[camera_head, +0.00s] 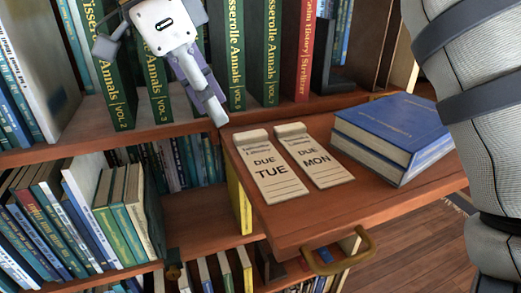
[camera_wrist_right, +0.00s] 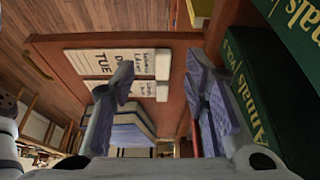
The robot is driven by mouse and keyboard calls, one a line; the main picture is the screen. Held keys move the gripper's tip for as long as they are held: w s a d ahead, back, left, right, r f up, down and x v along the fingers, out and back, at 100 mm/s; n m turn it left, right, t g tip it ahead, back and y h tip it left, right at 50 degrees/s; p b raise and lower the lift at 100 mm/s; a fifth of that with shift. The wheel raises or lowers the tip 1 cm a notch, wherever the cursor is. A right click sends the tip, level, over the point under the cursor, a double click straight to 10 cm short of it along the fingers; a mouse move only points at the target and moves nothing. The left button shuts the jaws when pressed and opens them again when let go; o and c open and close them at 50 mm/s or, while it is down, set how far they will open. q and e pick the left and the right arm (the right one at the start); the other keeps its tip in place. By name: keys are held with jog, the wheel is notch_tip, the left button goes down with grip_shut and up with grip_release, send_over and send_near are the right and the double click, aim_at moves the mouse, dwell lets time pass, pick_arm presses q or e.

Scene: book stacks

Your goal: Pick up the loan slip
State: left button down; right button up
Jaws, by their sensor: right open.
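Two cream loan slips lie side by side on a wooden pull-out shelf (camera_head: 310,215). The left slip (camera_head: 270,171) reads "DUE TUE" and the right slip (camera_head: 314,157) reads "DUE MON"; each has a thick raised top end. The TUE slip (camera_wrist_right: 92,62) also shows in the right wrist view, with the other slip partly hidden behind a finger. My right gripper (camera_head: 190,75) is in front of the green books, above and left of the slips, apart from them. In the wrist view its fingers (camera_wrist_right: 162,88) are spread with nothing between them. My left gripper is out of view.
Two stacked blue books (camera_head: 395,135) lie on the shelf right of the slips. Upright green volumes (camera_head: 235,55) and a red book (camera_head: 305,50) stand behind. A brass handle (camera_head: 338,252) is on the shelf's front edge. Bare wood lies in front of the slips.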

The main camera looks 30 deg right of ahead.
aim_at(234, 139)
jog(key=x, duration=0.5)
jog(key=shift+w+d+f, duration=0.15)
jog(key=shift+d+f, duration=0.1)
jog(key=shift+f, duration=0.1)
jog(key=c, duration=0.8)
jog(key=shift+c, duration=0.2)
jog(key=shift+r, duration=0.1)
